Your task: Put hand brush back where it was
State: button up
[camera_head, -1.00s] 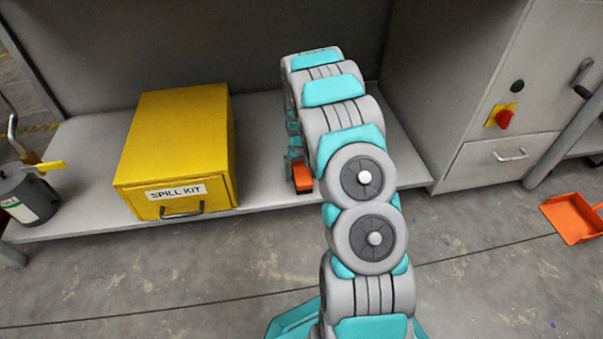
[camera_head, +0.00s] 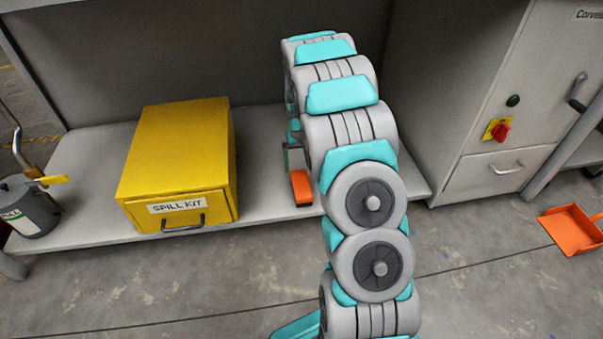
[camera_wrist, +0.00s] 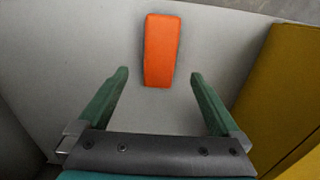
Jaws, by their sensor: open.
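The hand brush (camera_head: 301,188) is an orange block lying on the grey shelf near its front edge, to the right of the yellow spill kit box. It also shows in the wrist view (camera_wrist: 161,50), lying just beyond the fingertips and between their lines. My gripper (camera_wrist: 158,75) is open, with its two green fingers apart and nothing between them. In the head view my arm hides most of the gripper, which is behind the brush at the shelf.
A yellow spill kit box (camera_head: 180,165) stands on the shelf (camera_head: 258,185) left of the brush. A grey can (camera_head: 32,210) stands at the far left. A grey cabinet (camera_head: 465,110) closes off the right. An orange dustpan (camera_head: 570,228) lies at the right.

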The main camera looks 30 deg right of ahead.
jog(key=s+a+r+n, duration=0.1)
jog(key=s+a+r, duration=0.4)
jog(key=s+r, duration=0.3)
jog(key=s+a+r, duration=0.5)
jog(key=s+r, duration=0.3)
jog(key=s+a+r, duration=0.1)
jog(key=s+a, duration=0.1)
jog(key=s, duration=0.6)
jog(key=s+a+r+n+g, duration=0.1)
jog(key=s+a+r, duration=0.1)
jog(key=s, duration=0.6)
jog(key=s+a+r+n, duration=0.1)
jog(key=s+a, duration=0.2)
jog(key=s, duration=0.6)
jog(key=shift+a+r+g, duration=0.2)
jog(key=shift+r+g, duration=0.2)
